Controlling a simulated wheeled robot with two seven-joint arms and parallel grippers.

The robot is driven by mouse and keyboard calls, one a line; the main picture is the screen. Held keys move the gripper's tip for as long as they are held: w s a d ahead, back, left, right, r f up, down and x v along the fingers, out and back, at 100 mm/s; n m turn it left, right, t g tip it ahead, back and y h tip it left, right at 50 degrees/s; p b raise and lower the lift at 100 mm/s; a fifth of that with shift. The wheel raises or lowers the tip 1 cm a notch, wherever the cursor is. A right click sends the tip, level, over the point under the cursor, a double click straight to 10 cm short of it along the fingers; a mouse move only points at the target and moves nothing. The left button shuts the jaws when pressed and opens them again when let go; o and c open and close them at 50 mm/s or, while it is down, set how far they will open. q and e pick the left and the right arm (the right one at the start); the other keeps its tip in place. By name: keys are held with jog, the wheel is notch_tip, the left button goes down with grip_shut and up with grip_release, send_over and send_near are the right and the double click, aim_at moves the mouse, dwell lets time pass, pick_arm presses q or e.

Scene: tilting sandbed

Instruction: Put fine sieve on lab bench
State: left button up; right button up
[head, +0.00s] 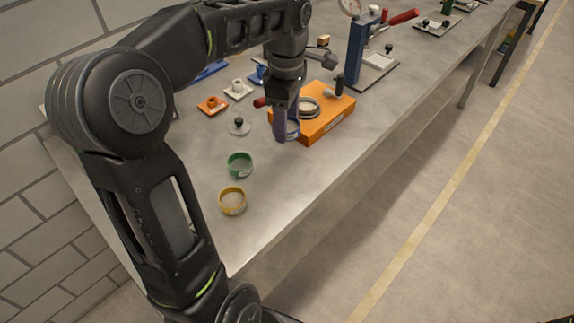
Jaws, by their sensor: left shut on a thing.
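My left gripper (284,118) points down over the bench and is shut on a blue-violet ring-shaped sieve (293,130), which looks like the fine sieve. The gripper partly hides it. The sieve is at the left edge of an orange box (325,124); I cannot tell whether it touches the box or the bench. The lab bench (283,205) is a long grey top running away to the upper right. A green ring sieve (239,166) and a yellow ring sieve (232,202) stand on it, nearer to me. My right gripper is not in view.
A grey ring (309,107) sits on the orange box. Small orange (212,105) and white (237,90) pieces and a black-knobbed weight (239,126) stand left of my gripper. A blue press (361,50) stands behind. The bench front, right of the yellow sieve, is clear.

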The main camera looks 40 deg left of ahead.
pick_arm(q)
jog(key=shift+f, duration=0.1)
send_over(287, 164)
jog(key=shift+f+p, duration=0.3)
jog(key=shift+f, duration=2.7)
jog(key=shift+f, duration=0.1)
jog(key=shift+f, duration=1.8)
jog(key=shift+f, duration=0.15)
jog(key=o, duration=1.4)
notch_tip(287, 164, up, 12)
jog(key=shift+r, duration=0.2)
